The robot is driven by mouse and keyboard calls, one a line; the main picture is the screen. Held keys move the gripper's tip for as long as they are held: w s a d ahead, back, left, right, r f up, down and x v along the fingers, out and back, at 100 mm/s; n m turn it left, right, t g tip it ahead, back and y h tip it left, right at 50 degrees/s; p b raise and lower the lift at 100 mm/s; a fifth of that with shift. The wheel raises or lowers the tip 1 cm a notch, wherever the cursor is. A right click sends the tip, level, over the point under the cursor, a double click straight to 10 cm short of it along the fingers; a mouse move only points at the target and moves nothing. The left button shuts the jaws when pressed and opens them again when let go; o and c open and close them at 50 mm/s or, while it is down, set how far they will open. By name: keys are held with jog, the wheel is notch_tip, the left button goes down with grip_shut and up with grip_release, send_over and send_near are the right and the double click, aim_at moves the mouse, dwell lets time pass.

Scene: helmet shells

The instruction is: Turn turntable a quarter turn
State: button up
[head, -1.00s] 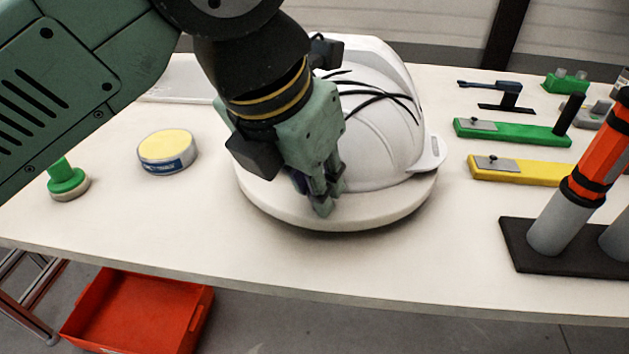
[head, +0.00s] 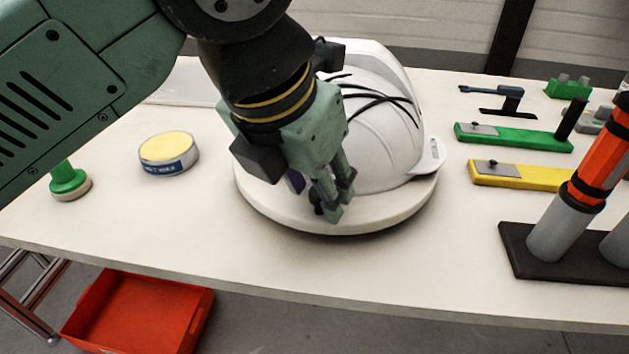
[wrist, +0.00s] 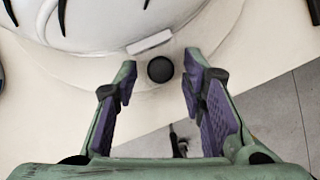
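The turntable (head: 375,217) is a round white disc on the table. A white helmet shell (head: 378,140) with black straps sits on it. A black knob (wrist: 160,69) stands on the turntable's rim; in the head view it shows as a dark spot (head: 316,200) beside my fingers. My gripper (head: 341,196) is over the front rim, pointing down. In the wrist view my gripper (wrist: 160,74) is open, its purple-padded fingers on either side of the knob, with a gap to each. Its height relative to the knob is hard to tell.
A yellow-topped tin (head: 168,152) and a green-handled stamp (head: 68,181) stand left. Green (head: 512,137) and yellow (head: 520,175) fixtures lie right, near orange-and-grey posts (head: 578,195) on a black base. A red bin (head: 140,310) is on the floor. The front table strip is clear.

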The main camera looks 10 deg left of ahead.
jog(key=shift+r, duration=0.1)
jog(key=v, duration=0.7)
jog(key=shift+s+r, duration=0.1)
dwell(0.4)
